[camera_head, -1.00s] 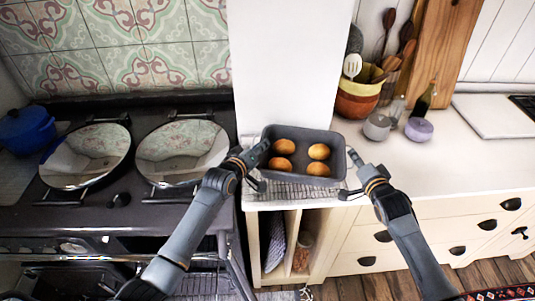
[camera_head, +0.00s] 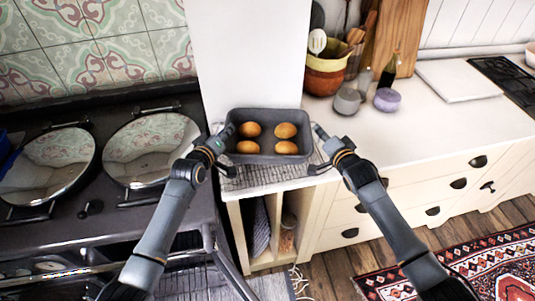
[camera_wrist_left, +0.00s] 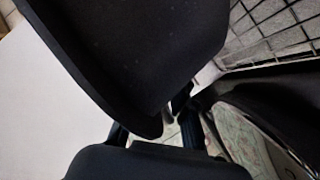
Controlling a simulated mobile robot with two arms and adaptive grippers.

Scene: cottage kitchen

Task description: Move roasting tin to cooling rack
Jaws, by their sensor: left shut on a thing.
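The dark grey roasting tin (camera_head: 268,158) holds several browned round rolls (camera_head: 250,130). It is on or just above the wire cooling rack (camera_head: 262,178), whose front part shows; I cannot tell if they touch. My left gripper (camera_head: 226,150) is shut on the tin's left end. My right gripper (camera_head: 317,150) is at the tin's right end, its fingers seeming spread; whether it grips the rim is unclear. In the left wrist view, dark close surfaces fill much of the picture, with wire grid at the upper right.
The range with two round shiny lids (camera_head: 150,150) stands at left. A white wall panel (camera_head: 245,55) rises behind the tin. A utensil pot (camera_head: 325,72), grey jar (camera_head: 347,101) and purple jar (camera_head: 387,100) stand at right. The counter (camera_head: 430,125) in front of them is clear.

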